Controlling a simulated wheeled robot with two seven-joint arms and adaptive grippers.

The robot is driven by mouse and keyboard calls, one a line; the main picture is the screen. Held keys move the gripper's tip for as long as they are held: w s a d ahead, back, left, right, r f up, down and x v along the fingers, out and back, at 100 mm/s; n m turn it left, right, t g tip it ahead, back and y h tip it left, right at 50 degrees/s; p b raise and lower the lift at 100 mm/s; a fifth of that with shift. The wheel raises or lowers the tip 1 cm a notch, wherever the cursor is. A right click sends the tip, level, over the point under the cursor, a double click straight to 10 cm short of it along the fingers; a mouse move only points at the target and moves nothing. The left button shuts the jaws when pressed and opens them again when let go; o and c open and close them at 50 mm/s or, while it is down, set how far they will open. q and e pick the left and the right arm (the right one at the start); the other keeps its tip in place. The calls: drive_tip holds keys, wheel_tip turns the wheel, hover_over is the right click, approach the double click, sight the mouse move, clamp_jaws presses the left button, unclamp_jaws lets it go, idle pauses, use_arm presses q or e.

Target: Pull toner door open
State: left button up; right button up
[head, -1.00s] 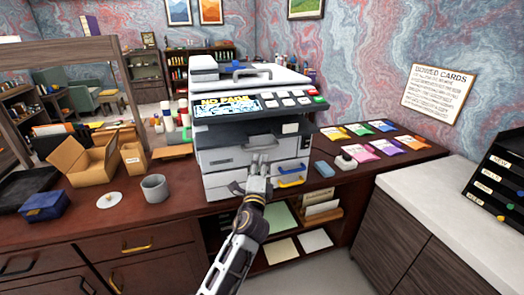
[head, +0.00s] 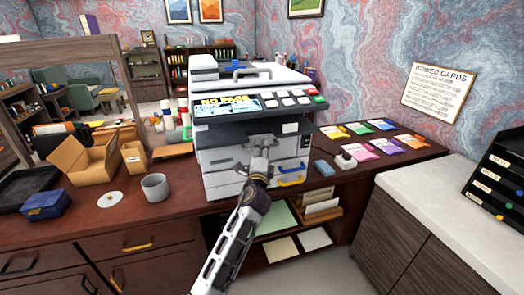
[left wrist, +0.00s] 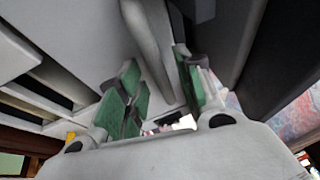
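The grey printer (head: 215,185) stands on the dark desk. Its upper front panel (head: 222,157), likely the toner door, looks shut. My left gripper (head: 262,143) is raised in front of this panel, at its handle, and hides part of it. In the left wrist view the gripper (left wrist: 158,90) is open, its green-padded fingers apart. A grey bar (left wrist: 150,40), likely the handle, runs down between the fingers; I cannot tell whether they touch it. My right gripper is not in view.
Yellow and blue handles (head: 291,181) sit low on the printer's front right. A grey cup (head: 155,187) and a cardboard box (head: 85,162) stand left. Open shelves are below.

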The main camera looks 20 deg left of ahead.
use_arm(q)
drive_tip(key=shift+w, duration=0.1)
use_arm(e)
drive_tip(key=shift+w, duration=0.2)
use_arm(q)
clamp_jaws()
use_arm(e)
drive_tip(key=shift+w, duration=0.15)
use_arm(q)
drive_tip(key=shift+f, duration=0.1)
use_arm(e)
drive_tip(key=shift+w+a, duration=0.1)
